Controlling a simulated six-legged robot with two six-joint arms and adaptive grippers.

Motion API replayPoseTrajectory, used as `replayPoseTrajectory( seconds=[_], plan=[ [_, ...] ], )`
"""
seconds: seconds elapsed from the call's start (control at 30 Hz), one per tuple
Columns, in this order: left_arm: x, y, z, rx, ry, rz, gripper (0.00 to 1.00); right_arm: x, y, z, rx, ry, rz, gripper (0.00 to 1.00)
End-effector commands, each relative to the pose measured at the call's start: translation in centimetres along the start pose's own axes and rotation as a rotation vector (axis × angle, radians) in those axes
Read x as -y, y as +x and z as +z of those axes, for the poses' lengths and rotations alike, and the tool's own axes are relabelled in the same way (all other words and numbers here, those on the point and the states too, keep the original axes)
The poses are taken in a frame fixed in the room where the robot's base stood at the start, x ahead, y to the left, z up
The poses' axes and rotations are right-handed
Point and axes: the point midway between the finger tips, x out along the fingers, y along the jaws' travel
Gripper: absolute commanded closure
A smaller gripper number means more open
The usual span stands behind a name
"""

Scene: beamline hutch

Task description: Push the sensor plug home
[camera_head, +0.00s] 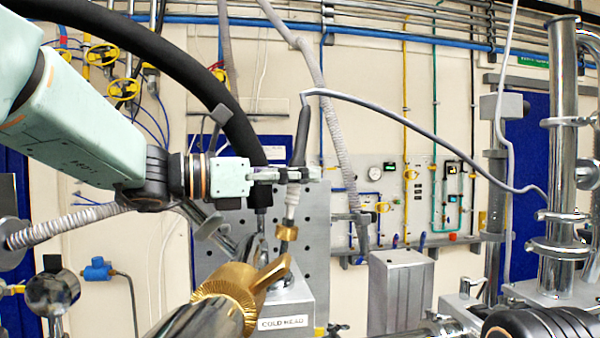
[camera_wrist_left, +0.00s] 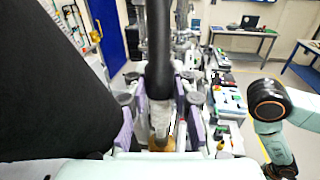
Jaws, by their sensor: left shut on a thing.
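The sensor plug (camera_head: 301,138) has a dark upper body and a pale lower part, and stands nearly upright, leaning slightly. A grey cable runs from its top to the right. My left gripper (camera_head: 286,174) is shut on the plug from the left. In the left wrist view the dark plug body (camera_wrist_left: 158,55) stands between the fingers (camera_wrist_left: 158,112). The pale lower end meets a brass collar (camera_head: 287,232) above the grey block labelled COLD HEAD (camera_head: 290,305). The collar also shows in the left wrist view (camera_wrist_left: 160,144). How deep the plug sits is hidden. My right gripper is out of view.
A large brass fitting (camera_head: 232,292) is in front of the cold head. A thick black hose (camera_head: 190,70) and a ribbed grey hose (camera_head: 335,125) pass close to the gripper. A steel column (camera_head: 562,130) stands at the right, and a grey box (camera_head: 400,290) behind.

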Motion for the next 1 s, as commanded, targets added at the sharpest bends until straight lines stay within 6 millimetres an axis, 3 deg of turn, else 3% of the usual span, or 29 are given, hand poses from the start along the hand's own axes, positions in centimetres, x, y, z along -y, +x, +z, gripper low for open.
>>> replayPoseTrajectory(
  seconds=[0.17,0.47,0.5,0.77,1.0],
  plan=[
    [-0.1,-0.3,-2.0,0.001,-0.002,0.005,0.99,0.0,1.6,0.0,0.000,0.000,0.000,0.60],
    [-0.1,-0.4,-1.9,0.000,-0.002,0.004,0.99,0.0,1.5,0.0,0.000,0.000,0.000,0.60],
    [-0.1,-0.4,-1.9,0.000,-0.002,0.004,0.73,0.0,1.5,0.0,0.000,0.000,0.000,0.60],
    [-0.1,-0.4,-1.9,0.000,-0.002,0.004,0.52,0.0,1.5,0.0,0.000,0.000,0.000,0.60],
    [-0.1,-0.3,-1.9,0.000,-0.001,0.004,0.52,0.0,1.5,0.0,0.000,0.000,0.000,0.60]
  ],
)
